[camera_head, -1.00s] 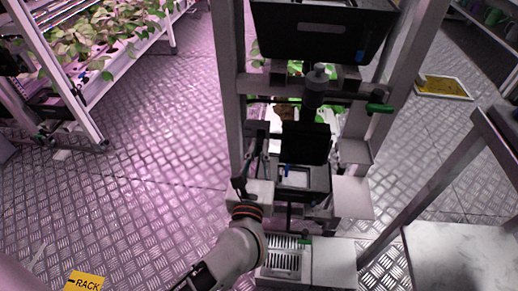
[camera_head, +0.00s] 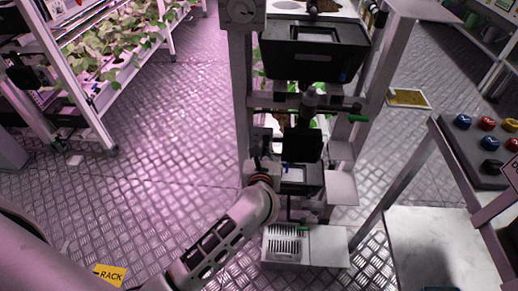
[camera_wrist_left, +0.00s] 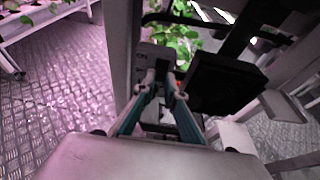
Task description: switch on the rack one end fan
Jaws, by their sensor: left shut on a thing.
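My left gripper (camera_head: 263,172) is at a small grey box (camera_head: 256,164) low on the near left post of the metal frame (camera_head: 241,100). In the left wrist view its fingertips (camera_wrist_left: 164,80) are close together in front of the grey box (camera_wrist_left: 155,54), shut on a small part. The fingers hide most of that part, so I cannot tell which way a switch there is set. A small orange spot (camera_wrist_left: 179,85) shows beside the fingertips. No fan can be made out for certain. My right gripper is not in view.
A black tray (camera_head: 315,62) and a dark panel (camera_head: 302,145) sit right of the gripper within the frame. A plant rack (camera_head: 105,95) stands at left. A button console (camera_head: 475,150) is at right.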

